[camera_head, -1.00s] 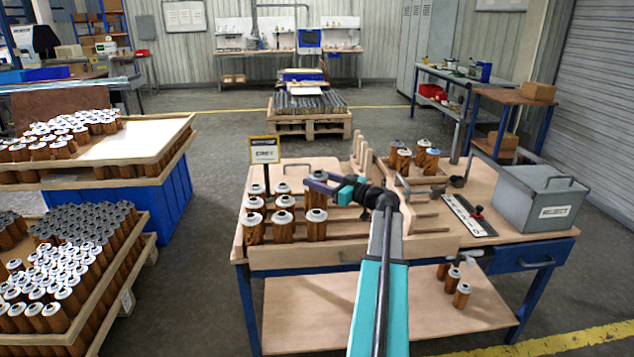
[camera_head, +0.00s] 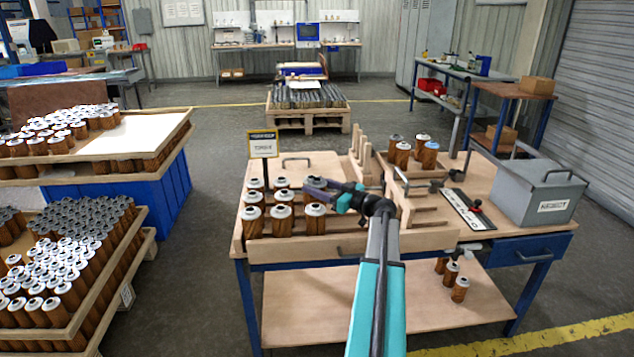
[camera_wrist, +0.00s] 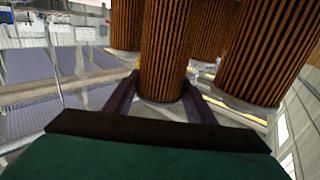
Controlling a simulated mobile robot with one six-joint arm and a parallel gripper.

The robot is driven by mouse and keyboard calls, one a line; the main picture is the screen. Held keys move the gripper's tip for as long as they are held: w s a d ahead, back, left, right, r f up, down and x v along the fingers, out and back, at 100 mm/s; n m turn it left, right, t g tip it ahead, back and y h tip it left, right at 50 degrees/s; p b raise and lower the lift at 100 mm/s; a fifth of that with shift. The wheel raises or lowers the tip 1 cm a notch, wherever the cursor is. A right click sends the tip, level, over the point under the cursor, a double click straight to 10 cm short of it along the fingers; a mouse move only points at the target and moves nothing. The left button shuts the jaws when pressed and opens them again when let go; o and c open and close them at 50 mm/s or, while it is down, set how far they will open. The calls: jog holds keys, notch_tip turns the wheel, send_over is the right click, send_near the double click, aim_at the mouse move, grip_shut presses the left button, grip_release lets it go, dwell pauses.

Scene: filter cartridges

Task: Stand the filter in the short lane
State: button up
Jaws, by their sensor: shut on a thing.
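My gripper (camera_head: 316,188) reaches in from the right over the laned rack (camera_head: 350,250) on the bench. In the wrist view its two dark fingers (camera_wrist: 160,105) are shut around the pale end cap of a brown pleated filter (camera_wrist: 162,50). In the head view this held filter is mostly hidden behind the fingers and a front-lane filter (camera_head: 315,222). It appears upright; I cannot tell whether its foot touches the lane. Several other white-capped filters (camera_head: 281,222) stand in rows to its left. In the wrist view a neighbouring filter (camera_wrist: 268,50) stands close on the right.
A sign (camera_head: 262,144) stands behind the rows. Several filters (camera_head: 423,152) stand in a tray at the back right. A grey box (camera_head: 541,195) sits at the right end, beside a dark-edged plate (camera_head: 466,210). Bare lanes show right of my gripper.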

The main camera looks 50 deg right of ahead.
jog(key=shift+f, duration=0.5)
jog(key=shift+b, duration=1.6)
dwell(2.4)
jog(key=shift+f+b, duration=0.2)
jog(key=shift+b, duration=0.15)
jog(key=o, duration=1.3)
jog(key=shift+r, duration=0.85)
jog(key=shift+s+a+r, duration=0.2)
jog(key=shift+r, duration=0.3)
jog(key=shift+s+a+r, duration=0.2)
jog(key=shift+r, duration=0.25)
jog(key=shift+s+a+r+b, duration=0.25)
jog(key=shift+s+a, duration=1.35)
jog(key=shift+s, duration=0.3)
jog(key=shift+s+a+r+b, duration=0.2)
jog(key=shift+s+a+b, duration=0.05)
jog(key=shift+s+a, duration=1.55)
jog(key=shift+s+a+r+b, duration=0.25)
jog(key=shift+s+a, duration=1.2)
jog(key=shift+s, duration=0.6)
